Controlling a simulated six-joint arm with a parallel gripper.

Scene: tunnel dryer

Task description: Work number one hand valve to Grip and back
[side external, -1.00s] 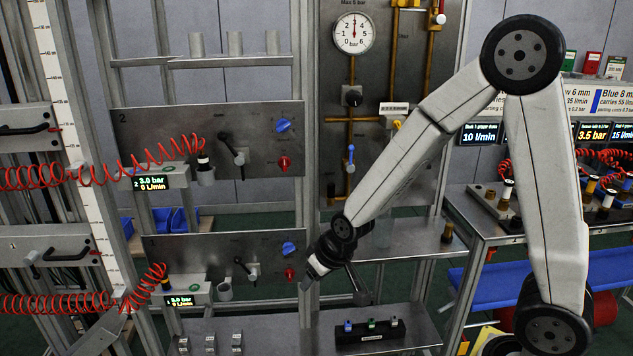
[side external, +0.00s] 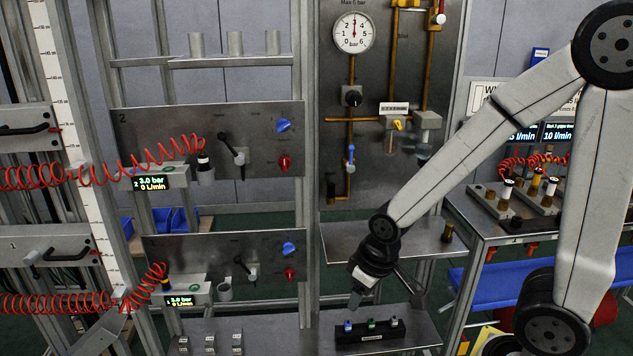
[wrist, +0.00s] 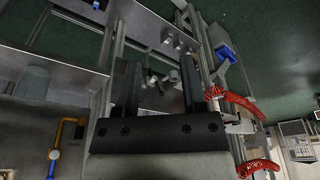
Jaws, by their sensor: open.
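The number one hand valve (side external: 248,269) is a dark lever with a pale grip on the lower grey panel (side external: 210,254). Its lever slants from upper left to lower right. My gripper (side external: 386,296) is open and empty, well to the right of that panel. It hangs above the lower shelf, close to a black block with small coloured pieces. In the wrist view the two dark fingers (wrist: 158,85) stand apart. Small grey parts show between and beyond them, too dark to name. I cannot read the position words around the valve.
The upper panel (side external: 208,138), marked 2, has a similar lever (side external: 239,155). Blue (side external: 289,248) and red (side external: 290,273) knobs sit right of the lower lever. A metal post (side external: 307,200) stands between the panels and my gripper. The black block (side external: 372,332) lies on the shelf. Red coiled hoses (side external: 60,302) hang left.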

